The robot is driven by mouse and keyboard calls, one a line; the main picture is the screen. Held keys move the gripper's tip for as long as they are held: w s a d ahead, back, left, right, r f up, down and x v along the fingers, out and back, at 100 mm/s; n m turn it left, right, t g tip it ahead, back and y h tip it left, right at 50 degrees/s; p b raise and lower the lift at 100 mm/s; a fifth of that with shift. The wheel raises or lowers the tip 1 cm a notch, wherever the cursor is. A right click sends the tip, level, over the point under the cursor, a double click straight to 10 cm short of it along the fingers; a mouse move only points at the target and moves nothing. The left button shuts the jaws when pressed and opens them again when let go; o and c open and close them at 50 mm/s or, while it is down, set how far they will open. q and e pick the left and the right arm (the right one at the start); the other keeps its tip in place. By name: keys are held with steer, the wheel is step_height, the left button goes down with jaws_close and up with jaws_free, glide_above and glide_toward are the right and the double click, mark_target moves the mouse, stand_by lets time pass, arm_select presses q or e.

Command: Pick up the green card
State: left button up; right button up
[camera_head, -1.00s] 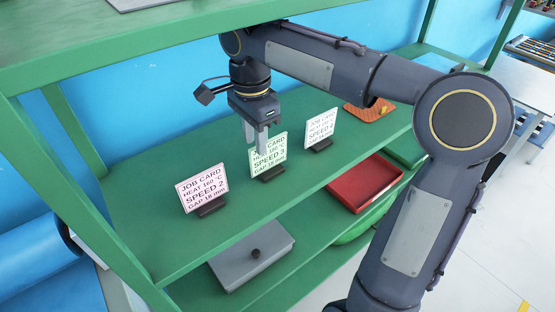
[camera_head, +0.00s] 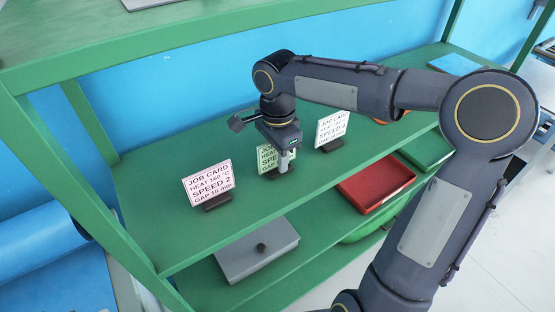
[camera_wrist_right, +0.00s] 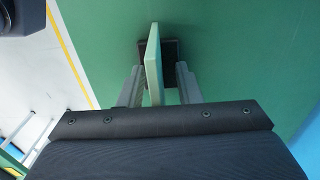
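The green card (camera_head: 264,159) stands upright in a dark holder on the green shelf, between two other cards. In the wrist view it shows edge-on as a thin pale green strip (camera_wrist_right: 153,62), with its dark holder (camera_wrist_right: 173,47) below. My right gripper (camera_head: 286,163) points down at the card and hides its right part in the head view. In the wrist view the right gripper's fingers (camera_wrist_right: 159,80) are apart, one on each side of the card, with gaps to it. My left gripper is in neither view.
A pink card (camera_head: 207,182) stands to the left and a white card (camera_head: 332,127) to the right, each in a dark holder. The lower shelf holds a grey box (camera_head: 257,250), a red tray (camera_head: 376,185) and a green tray (camera_head: 428,152). Green shelf posts frame the left side.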

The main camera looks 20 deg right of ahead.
steer(key=shift+f, duration=0.1)
steer(key=shift+c, duration=0.3)
jaws_close()
stand_by(0.4)
